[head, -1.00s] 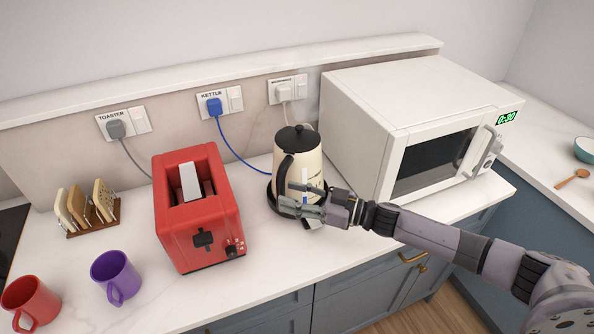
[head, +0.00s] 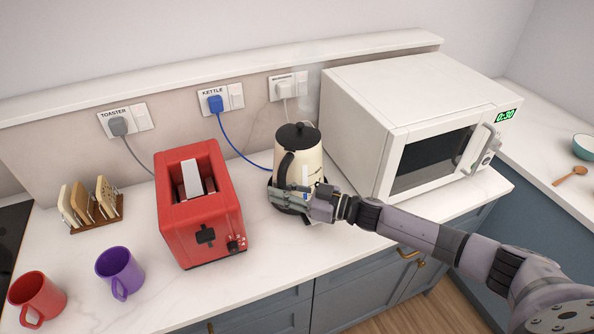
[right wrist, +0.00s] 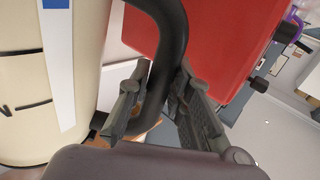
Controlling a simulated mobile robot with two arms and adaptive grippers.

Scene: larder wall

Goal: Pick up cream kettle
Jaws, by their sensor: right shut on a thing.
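The cream kettle (head: 308,157) has a black lid and a black handle. It stands upright at its dark base between the red toaster and the microwave in the head view. My right gripper (head: 287,195) is at the kettle's lower front, shut on its handle. In the right wrist view the black handle (right wrist: 169,45) runs down between the two fingers (right wrist: 155,100), and the cream body (right wrist: 60,120) with its blue and white level strip fills the left. Part of the kettle's lower body is hidden behind the gripper. My left gripper is not in view.
The red toaster (head: 203,205) stands close to the left of the kettle. The white microwave (head: 420,110) stands close to its right. A blue cord (head: 240,147) runs from the kettle socket. A purple mug (head: 120,270) and a red mug (head: 38,300) stand front left.

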